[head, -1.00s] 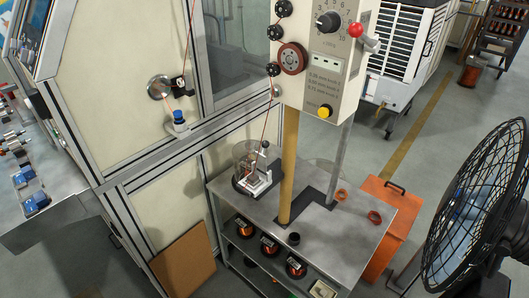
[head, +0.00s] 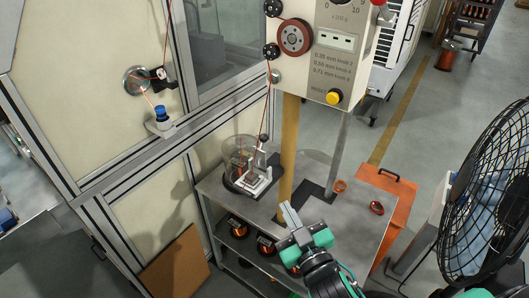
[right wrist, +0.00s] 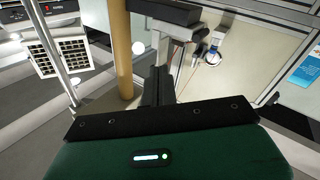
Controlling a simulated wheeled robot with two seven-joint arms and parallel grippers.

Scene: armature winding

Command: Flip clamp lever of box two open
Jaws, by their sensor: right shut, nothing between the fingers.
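The grey control box (head: 322,50) with a yellow button is on a tan post (head: 287,150) and a grey post over the metal cart. A red ball and part of a grey handle (head: 384,14) show at its upper right, cut by the top edge. I cannot tell which part is the clamp lever of box two. My right gripper (head: 288,212) is shut and empty over the front of the cart, near the foot of the tan post. In the right wrist view its dark fingers (right wrist: 157,88) show, with the tan post (right wrist: 118,50) to their left. My left gripper is not in view.
A clear cylinder (head: 238,158) and a white bracket (head: 258,182) stand on the cart (head: 345,225). Copper spools (head: 238,225) are on its lower shelf. An orange cabinet (head: 398,195) and a black fan (head: 490,200) stand to the right. A framed machine wall (head: 100,100) is at left.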

